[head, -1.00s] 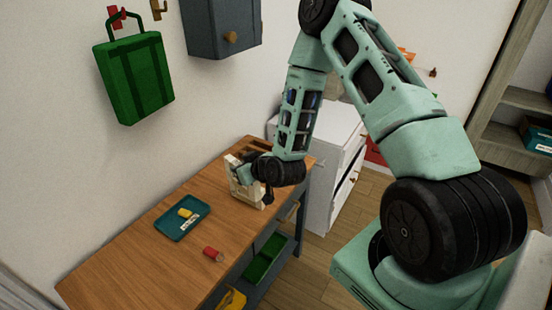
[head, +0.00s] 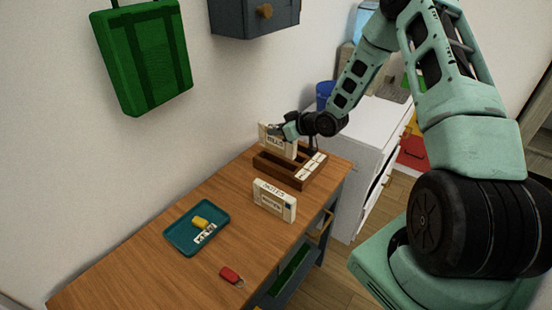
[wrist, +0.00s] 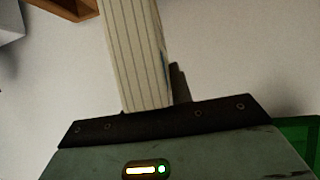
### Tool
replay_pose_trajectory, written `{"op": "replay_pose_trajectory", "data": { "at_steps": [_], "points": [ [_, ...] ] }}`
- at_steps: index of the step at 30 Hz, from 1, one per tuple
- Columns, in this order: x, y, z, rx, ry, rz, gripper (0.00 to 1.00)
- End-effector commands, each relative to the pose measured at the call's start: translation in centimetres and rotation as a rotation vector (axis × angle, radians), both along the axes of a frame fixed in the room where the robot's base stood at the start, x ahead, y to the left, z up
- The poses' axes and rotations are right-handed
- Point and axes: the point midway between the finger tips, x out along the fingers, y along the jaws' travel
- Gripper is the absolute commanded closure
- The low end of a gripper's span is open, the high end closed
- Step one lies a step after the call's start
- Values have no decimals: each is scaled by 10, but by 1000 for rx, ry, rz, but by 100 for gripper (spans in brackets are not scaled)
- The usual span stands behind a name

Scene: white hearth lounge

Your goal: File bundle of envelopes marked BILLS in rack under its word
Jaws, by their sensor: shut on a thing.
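The cream bundle marked BILLS (head: 272,141) is upright in my gripper (head: 287,131), over the back left part of the brown wooden rack (head: 268,167). I cannot tell whether its lower edge is inside a slot or still above the rack. White word labels (head: 313,166) lie along the rack's right side, too small to read. In the wrist view the bundle's striped edge (wrist: 136,60) rises from the shut jaws, and a corner of the rack (wrist: 62,10) shows at top left.
A second cream bundle (head: 273,201) stands on the wooden table (head: 140,272) in front of the rack. A teal tray (head: 180,240) holds a yellow item and a label. A red fob (head: 231,275) lies near the front edge. The wall is close behind the rack.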

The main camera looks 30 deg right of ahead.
Motion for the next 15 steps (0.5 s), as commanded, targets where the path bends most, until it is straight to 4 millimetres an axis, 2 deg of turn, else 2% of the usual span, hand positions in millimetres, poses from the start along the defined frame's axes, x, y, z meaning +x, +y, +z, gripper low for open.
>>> {"op": "replay_pose_trajectory", "data": {
  "at_steps": [4, 11, 15],
  "points": [
    [0, 0, -23, 3, 3, -2, 100],
    [0, 0, -43, 2, 1, -1, 100],
    [0, 1, -62, 2, 1, -1, 100]
  ]
}}
